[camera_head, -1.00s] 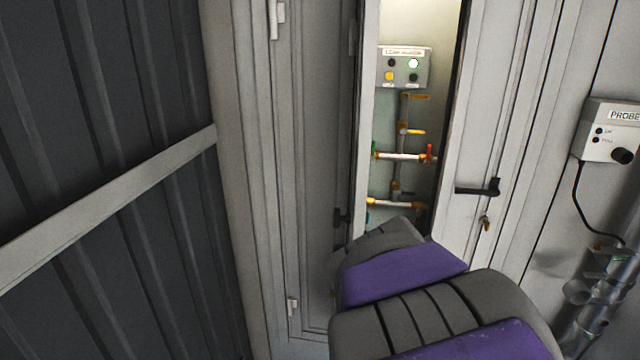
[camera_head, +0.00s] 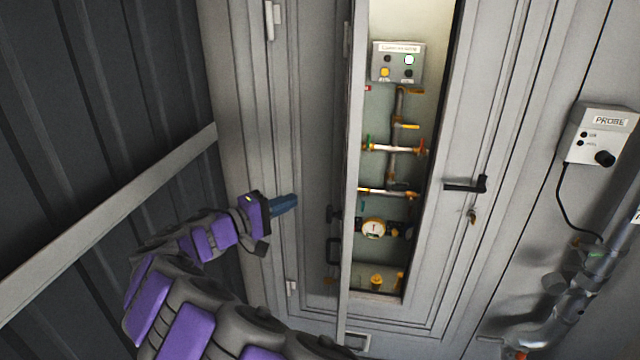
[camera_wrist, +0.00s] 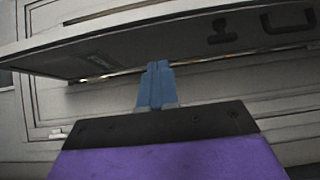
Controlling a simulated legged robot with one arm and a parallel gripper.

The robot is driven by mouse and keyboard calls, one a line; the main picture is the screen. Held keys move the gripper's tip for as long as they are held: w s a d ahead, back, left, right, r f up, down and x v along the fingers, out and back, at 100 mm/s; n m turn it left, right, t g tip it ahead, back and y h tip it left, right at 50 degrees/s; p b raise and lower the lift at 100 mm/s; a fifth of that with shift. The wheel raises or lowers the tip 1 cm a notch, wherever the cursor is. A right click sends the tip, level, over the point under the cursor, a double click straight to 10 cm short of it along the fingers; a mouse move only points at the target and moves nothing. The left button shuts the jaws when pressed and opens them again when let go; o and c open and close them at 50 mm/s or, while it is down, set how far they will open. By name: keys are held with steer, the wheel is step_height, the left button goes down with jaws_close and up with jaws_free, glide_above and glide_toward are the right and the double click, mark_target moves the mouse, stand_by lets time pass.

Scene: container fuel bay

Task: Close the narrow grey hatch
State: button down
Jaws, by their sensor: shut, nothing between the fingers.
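The narrow grey hatch (camera_head: 312,130) stands ajar left of the tall lit opening, with hinges on its left side and its free edge beside the opening. A dark latch and a handle (camera_head: 333,250) are on its face near that edge. In the wrist view the hatch (camera_wrist: 150,42) crosses the top as a slanted dark panel, with its latch and handle at upper right. My gripper (camera_head: 292,203) is shut and empty, its blue fingers in front of the hatch's left part. In the wrist view the fingers (camera_wrist: 158,66) overlap the panel's lower edge; contact is unclear.
Inside the opening are a control box (camera_head: 397,62), pipes with valves and a gauge (camera_head: 374,229). A grey door with a black lever (camera_head: 466,185) is to the right. A probe box (camera_head: 600,135) and pipes are further right. A dark corrugated wall (camera_head: 100,120) stands at left.

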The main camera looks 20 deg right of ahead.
steer(key=s+p+x, duration=0.1)
steer(key=s+x, duration=0.1)
steer(key=x, duration=1)
steer(key=shift+d, duration=0.6)
steer(key=shift+f, duration=0.15)
